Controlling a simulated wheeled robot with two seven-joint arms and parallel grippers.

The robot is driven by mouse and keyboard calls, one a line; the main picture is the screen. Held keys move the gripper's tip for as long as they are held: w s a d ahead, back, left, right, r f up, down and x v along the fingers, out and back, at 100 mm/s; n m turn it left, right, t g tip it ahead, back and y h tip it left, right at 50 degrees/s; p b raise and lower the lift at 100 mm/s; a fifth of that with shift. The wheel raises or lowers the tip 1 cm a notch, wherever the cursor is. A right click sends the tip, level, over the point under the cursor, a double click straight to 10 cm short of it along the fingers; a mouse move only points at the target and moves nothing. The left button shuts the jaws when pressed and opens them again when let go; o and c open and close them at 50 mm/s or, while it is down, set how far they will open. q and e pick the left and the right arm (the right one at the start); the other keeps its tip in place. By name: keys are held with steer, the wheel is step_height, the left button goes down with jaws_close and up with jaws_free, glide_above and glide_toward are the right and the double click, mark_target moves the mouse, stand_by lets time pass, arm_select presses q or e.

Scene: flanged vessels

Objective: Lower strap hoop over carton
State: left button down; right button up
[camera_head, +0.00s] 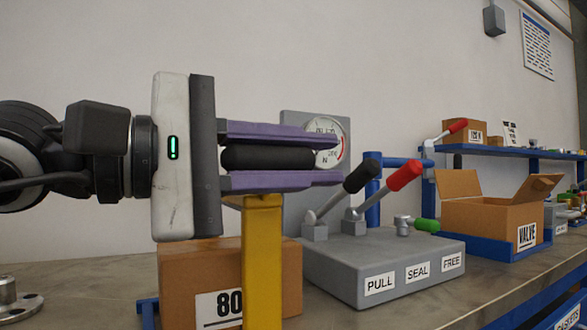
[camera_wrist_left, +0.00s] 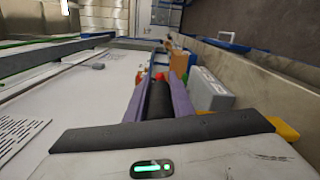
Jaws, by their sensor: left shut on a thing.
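My left gripper (camera_head: 335,160) has two purple fingers, shut on a black bar-like grip (camera_head: 268,158). The grip also shows between the fingers in the left wrist view (camera_wrist_left: 158,100). A yellow upright strip (camera_head: 263,265), which looks like part of the strap hoop, comes down from just below the lower finger. Its join to the grip is hidden, and its lower end is cut off by the picture edge. The brown carton (camera_head: 200,270), marked 80, stands behind the strip on the bench. I cannot tell whether the hoop is around the carton. My right gripper is not in view.
A grey control box (camera_head: 385,265) with levers, labelled PULL, SEAL and FREE, stands right of the carton. A round gauge (camera_head: 325,142) is behind the fingertips. An open VALVE box (camera_head: 490,222) is farther right. A metal flange (camera_head: 15,305) lies at left.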

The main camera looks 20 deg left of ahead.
arm_select(q)
steer(key=shift+d+f, duration=0.1)
steer(key=shift+f, duration=0.4)
steer(key=c, duration=1.6)
jaws_free()
steer(key=shift+s, duration=0.1)
steer(key=shift+o, duration=0.3)
steer(key=shift+r, duration=0.15)
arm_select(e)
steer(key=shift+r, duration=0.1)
arm_select(q)
steer(key=shift+r, duration=0.2)
step_height(320, 180, up, 9)
steer(key=p, duration=0.5)
steer(key=shift+f+p, duration=0.2)
steer(key=shift+p, duration=0.2)
steer(key=shift+r, duration=0.5)
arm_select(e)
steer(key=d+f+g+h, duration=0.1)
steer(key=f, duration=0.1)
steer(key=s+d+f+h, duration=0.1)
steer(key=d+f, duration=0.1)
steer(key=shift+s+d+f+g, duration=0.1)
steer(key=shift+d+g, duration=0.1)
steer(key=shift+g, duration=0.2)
